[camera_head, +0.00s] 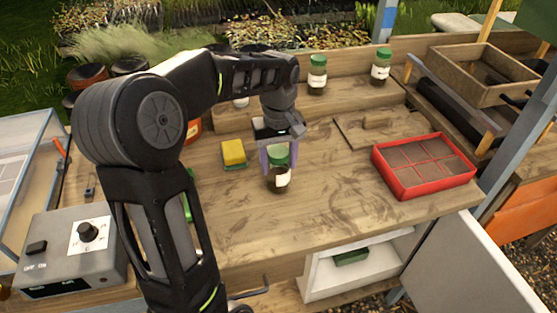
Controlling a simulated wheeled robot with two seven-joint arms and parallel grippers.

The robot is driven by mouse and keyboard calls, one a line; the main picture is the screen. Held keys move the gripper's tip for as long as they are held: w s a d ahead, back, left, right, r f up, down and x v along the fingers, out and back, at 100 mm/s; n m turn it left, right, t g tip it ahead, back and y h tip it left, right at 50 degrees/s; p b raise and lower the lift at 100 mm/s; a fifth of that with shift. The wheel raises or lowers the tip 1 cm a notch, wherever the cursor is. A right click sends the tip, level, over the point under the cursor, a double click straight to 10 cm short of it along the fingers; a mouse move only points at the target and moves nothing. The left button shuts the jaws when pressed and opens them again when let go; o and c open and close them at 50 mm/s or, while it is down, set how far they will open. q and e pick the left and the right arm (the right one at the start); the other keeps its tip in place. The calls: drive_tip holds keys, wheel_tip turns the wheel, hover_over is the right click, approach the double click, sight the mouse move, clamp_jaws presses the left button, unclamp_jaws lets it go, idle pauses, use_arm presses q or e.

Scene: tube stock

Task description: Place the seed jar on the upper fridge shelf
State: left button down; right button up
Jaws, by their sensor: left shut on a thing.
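The seed jar (279,180), dark with a green lid and pale label, is upright near the middle of the wooden bench. My left gripper (279,163) comes down from above and is shut on it, a finger on each side. I cannot tell whether the jar's base touches the bench. The small white fridge (317,280) is below the bench's front edge, with its door (465,270) swung open to the right. A green object (351,257) is inside it; the deeper shelves are hidden by the bench top. My right gripper is out of view.
Two similar jars stand on the back ledge, one at centre (317,78) and one further right (381,66). A red divided tray (421,168) is on the right. A yellow and green sponge (233,152) lies left of the jar. The bench front is clear.

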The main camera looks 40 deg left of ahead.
use_arm(q)
drive_tip(key=shift+f, duration=0.15)
drive_tip(key=c, duration=0.6)
unclamp_jaws()
drive_tip(key=shift+o, duration=0.2)
